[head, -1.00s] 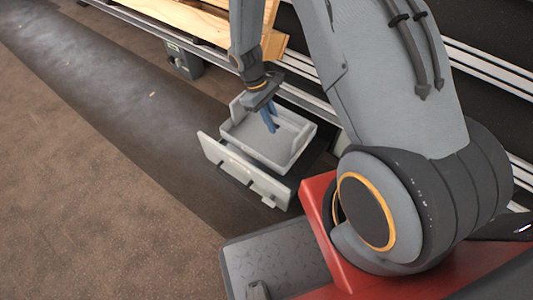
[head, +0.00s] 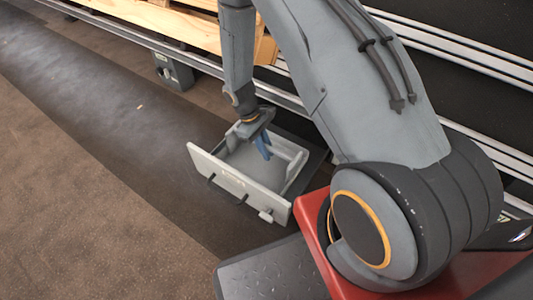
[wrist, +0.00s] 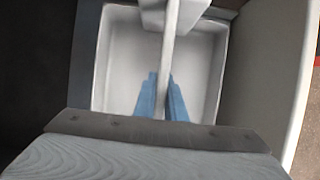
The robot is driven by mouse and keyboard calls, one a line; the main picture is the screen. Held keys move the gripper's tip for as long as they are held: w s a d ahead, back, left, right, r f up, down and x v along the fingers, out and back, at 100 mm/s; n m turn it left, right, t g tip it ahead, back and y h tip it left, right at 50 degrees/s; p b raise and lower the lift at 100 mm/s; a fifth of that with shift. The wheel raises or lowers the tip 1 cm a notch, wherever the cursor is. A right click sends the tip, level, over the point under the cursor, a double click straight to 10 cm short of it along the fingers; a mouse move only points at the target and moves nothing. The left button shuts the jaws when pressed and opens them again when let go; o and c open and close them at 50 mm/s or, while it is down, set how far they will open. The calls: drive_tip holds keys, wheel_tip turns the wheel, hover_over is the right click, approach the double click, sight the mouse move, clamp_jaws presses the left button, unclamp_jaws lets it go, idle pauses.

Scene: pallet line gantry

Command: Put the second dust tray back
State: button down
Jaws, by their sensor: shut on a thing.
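The dust tray (head: 250,168) is a shallow light-grey box, behind a pale front panel (head: 228,180) with dark fittings. My gripper (head: 266,156) points down into the tray, its blue fingers inside the rim. In the wrist view the gripper (wrist: 162,80) is shut on a thin upright grey bar (wrist: 168,45) of the tray. The tray's pale floor (wrist: 125,70) looks empty. The panel (wrist: 268,80) runs along the right of that view. Whether the tray rests fully on its support is hidden.
A long metal rail (head: 120,35) runs behind the tray, with wooden pallet boards (head: 170,22) beyond it. A dark grey box (head: 173,72) sits under the rail.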

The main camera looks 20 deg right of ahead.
drive_tip(key=shift+f, duration=0.3)
drive_tip(key=shift+f, duration=0.15)
drive_tip(key=c, duration=1.8)
unclamp_jaws()
drive_tip(key=p+v, duration=0.5)
drive_tip(key=v, duration=0.7)
drive_tip(key=shift+r, duration=0.25)
